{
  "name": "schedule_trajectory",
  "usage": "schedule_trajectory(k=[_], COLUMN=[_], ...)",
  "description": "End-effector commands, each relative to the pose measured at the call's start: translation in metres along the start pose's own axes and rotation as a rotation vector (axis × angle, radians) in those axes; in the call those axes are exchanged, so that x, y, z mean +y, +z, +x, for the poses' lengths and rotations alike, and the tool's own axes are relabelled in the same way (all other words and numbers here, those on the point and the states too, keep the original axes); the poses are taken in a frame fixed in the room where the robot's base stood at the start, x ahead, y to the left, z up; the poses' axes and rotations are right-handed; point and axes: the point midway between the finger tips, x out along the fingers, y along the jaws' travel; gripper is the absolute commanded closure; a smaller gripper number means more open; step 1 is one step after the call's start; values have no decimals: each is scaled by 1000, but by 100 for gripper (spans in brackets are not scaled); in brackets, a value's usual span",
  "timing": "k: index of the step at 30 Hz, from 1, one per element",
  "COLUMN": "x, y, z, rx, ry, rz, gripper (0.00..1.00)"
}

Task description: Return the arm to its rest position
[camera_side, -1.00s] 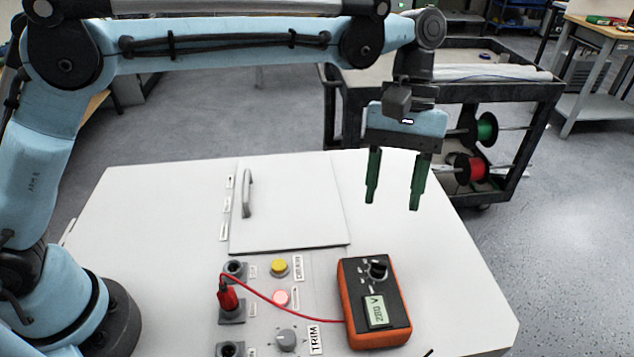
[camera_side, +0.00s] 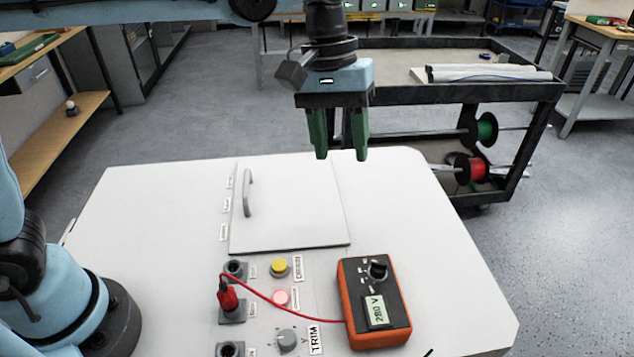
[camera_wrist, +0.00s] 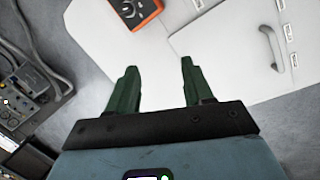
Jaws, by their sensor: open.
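My gripper (camera_side: 341,156) hangs in the air above the back of the white work surface (camera_side: 140,210), fingers pointing down. Its two green fingers are apart with nothing between them. In the wrist view the gripper (camera_wrist: 158,75) is also open and empty, with the white surface beyond the fingertips. Part of my arm is out of the top of the side view.
An orange multimeter (camera_side: 350,310) lies on the surface, its display reading about 280 V. A red plug (camera_side: 228,298) sits in a socket, its lead running to the meter. A closed panel door (camera_side: 290,215) has a handle. A cart (camera_side: 500,90) with wire spools stands behind.

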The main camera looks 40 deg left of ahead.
Motion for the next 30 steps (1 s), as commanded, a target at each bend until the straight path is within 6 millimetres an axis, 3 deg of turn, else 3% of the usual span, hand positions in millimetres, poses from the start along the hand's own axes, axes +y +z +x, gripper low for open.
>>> schedule_trajectory(k=[9, 18, 24, 30], x=[-89, -166, -198, -207], y=[4, 18, 24, 26], z=[-13, 2, 16, 21], rx=[284, 550, 665, 702], ry=[41, -17, -75, -98], rz=[139, 285, 357, 384], gripper=[49, 49, 49, 49])
